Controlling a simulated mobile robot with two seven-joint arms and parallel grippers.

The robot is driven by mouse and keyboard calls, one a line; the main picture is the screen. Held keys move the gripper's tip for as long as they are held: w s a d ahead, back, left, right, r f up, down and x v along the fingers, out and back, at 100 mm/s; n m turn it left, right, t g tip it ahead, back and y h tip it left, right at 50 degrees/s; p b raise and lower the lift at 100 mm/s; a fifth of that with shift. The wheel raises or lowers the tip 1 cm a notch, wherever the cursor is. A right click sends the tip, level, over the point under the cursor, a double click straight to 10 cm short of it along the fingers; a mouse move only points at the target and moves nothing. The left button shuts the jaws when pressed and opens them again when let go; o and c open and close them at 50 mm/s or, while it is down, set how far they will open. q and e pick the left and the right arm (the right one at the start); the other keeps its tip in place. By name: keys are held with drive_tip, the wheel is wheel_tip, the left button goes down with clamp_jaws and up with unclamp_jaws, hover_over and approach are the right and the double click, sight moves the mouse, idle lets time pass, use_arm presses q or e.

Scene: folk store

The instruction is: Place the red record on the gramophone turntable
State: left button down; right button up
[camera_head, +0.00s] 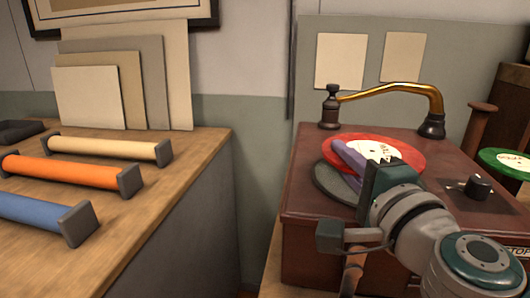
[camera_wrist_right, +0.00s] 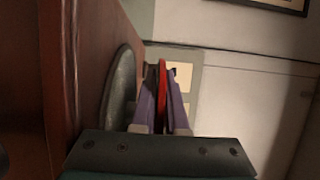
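The red record (camera_head: 413,155) with a white label is in the head view, held roughly level above the gramophone (camera_head: 301,203). In the right wrist view the red record (camera_wrist_right: 162,82) shows edge-on between two purple fingers. My right gripper (camera_head: 347,160) is shut on its near-left rim. The dark grey turntable (camera_head: 327,186) lies under the record and sticks out at its near left. In the right wrist view the turntable (camera_wrist_right: 120,95) is beside the fingers, with a gap to the record. The turntable's centre is hidden. My left gripper is in neither view.
The brass tonearm (camera_head: 395,89) arches behind the record. A dark knob (camera_head: 476,187) stands on the box top at right. A green record (camera_head: 508,161) lies further right. A wooden counter (camera_head: 150,215) at left holds blue, orange and cream rolls.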

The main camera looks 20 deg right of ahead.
drive_tip(key=o, duration=0.4)
drive_tip(key=shift+r, duration=0.25)
drive_tip(key=s+a, duration=0.2)
drive_tip(key=s, duration=1)
drive_tip(key=s+a+n+g+y, duration=0.2)
drive_tip(key=a+n+g+y, duration=0.2)
drive_tip(key=a+n+y, duration=0.95)
drive_tip(key=s+f+n+g+h, duration=0.4)
drive_tip(key=f+n+g, duration=0.1)
drive_tip(key=f+n, duration=0.2)
drive_tip(key=s+d+f+g+h, duration=0.1)
drive_tip(key=s+d+h, duration=0.1)
drive_tip(key=d, duration=0.1)
drive_tip(key=s+d+f+n+g+h, duration=0.1)
drive_tip(key=s+d+f+g+h, duration=0.1)
drive_tip(key=s+d, duration=0.1)
drive_tip(key=s+d+f+g+h, duration=0.1)
drive_tip(key=s+d+g+h, duration=0.1)
drive_tip(key=shift+s+d+f+b, duration=0.2)
drive_tip(key=shift+d+f+b, duration=0.1)
drive_tip(key=shift+d+b, duration=0.1)
